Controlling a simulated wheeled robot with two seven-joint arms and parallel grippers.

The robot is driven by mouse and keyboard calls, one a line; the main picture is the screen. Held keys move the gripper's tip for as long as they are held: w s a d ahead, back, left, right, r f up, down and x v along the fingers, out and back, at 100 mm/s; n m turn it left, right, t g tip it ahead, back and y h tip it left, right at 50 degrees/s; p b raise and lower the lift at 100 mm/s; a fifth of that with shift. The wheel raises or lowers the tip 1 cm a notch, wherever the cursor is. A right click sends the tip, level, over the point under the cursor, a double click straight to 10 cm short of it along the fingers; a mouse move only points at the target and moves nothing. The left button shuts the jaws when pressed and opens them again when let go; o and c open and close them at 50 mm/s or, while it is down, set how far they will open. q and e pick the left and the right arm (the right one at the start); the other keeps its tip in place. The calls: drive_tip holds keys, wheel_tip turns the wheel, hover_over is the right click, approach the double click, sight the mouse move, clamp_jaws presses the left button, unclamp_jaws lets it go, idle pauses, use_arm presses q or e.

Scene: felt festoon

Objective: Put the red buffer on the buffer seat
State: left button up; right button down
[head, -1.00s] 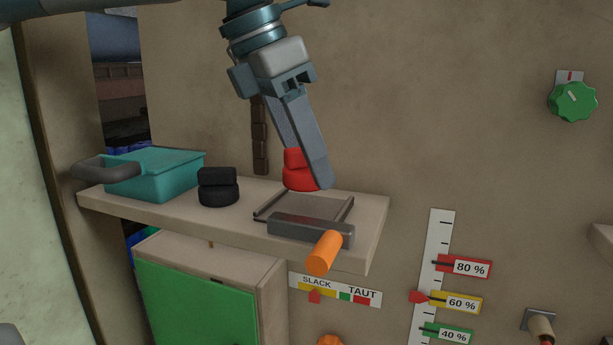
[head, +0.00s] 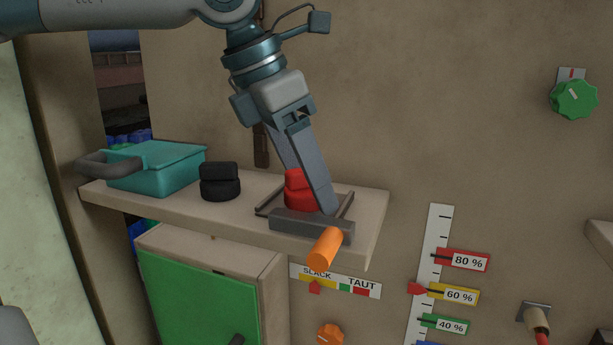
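The red buffer (head: 296,190) is a short red block with a wider rounded base. My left gripper (head: 309,197) reaches down from above with its fingers on either side of the buffer, shut on it. The near finger covers the buffer's right part, and the far finger is partly hidden behind it. The buffer is upright within the outline of the buffer seat (head: 343,208), a grey framed tray with a dark front bar on the shelf. I cannot tell whether its base touches the seat. My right gripper is not in view.
The shelf (head: 120,197) also holds a black buffer (head: 220,184) and a teal box (head: 157,172) to the left. An orange handle (head: 325,248) sticks out in front of the seat. A cabinet with a green door (head: 200,300) stands below. Gauges are on the wall at right.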

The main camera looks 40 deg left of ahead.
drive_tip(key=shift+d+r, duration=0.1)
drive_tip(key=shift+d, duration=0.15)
use_arm(q)
drive_tip(key=shift+r, duration=0.3)
drive_tip(key=b+v, duration=0.3)
drive_tip(key=v, duration=0.8)
drive_tip(key=shift+r, duration=0.35)
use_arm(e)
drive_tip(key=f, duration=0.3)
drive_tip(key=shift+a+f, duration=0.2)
use_arm(q)
drive_tip(key=shift+s, duration=0.1)
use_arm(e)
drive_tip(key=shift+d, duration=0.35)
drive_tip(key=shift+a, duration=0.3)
